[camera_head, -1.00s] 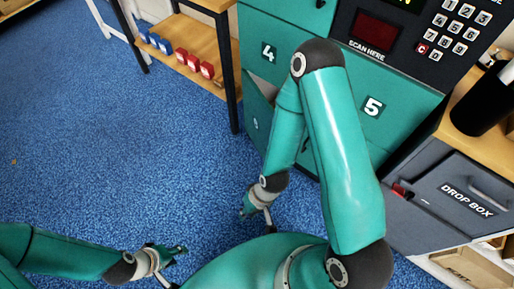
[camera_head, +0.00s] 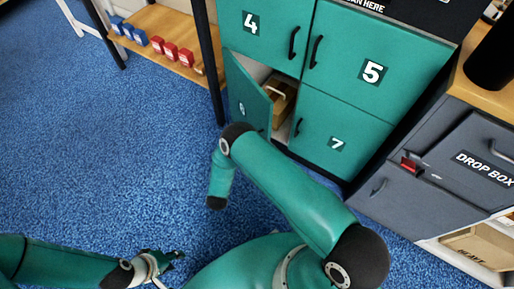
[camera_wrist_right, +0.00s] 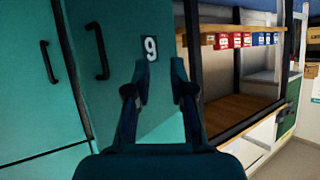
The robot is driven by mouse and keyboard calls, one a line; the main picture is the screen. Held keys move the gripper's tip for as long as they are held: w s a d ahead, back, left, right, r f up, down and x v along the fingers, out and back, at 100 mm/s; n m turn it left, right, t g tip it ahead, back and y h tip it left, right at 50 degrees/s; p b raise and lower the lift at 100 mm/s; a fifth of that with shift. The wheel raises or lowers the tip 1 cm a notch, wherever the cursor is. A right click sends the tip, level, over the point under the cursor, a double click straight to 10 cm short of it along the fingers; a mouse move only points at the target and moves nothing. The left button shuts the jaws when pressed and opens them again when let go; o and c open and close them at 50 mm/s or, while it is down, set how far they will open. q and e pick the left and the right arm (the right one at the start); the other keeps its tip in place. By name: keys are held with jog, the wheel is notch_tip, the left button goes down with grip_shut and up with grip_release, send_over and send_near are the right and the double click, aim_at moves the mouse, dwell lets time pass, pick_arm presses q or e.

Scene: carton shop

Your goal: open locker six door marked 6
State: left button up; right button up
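The locker door marked 6 (camera_head: 246,98) stands partly open in the head view, swung out to the left, with a brown package (camera_head: 284,98) visible inside. In the right wrist view, which looks upside down, the same door (camera_wrist_right: 120,100) shows its label reading like a 9 and its black handle (camera_wrist_right: 98,50). My right gripper (camera_wrist_right: 163,72) is open and empty, with the door's face beyond its fingers; contact cannot be judged. In the head view it is hidden behind my arm. My left gripper (camera_head: 174,268) is open and empty above the floor, far from the locker.
Doors 4 (camera_head: 268,45), 5 (camera_head: 345,62) and 7 (camera_head: 350,118) are shut. A grey drop box (camera_head: 440,150) stands right of the lockers. A wooden shelf (camera_head: 185,68) with red and blue boxes stands left. Blue floor is free at left.

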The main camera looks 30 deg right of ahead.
jog(key=s+d+f+m+h+b, duration=0.3)
jog(key=s+f+m+h+b, duration=0.15)
jog(key=h, duration=0.35)
jog(key=shift+n+g, duration=0.4)
jog(key=shift+n, duration=0.15)
jog(key=b+x, duration=0.2)
jog(key=x, duration=1.3)
jog(key=shift+w+d+r, duration=0.15)
jog(key=shift+d, duration=0.05)
pick_arm(q)
notch_tip(320, 180, down, 8)
jog(key=shift+f, duration=0.15)
pick_arm(e)
grip_shut()
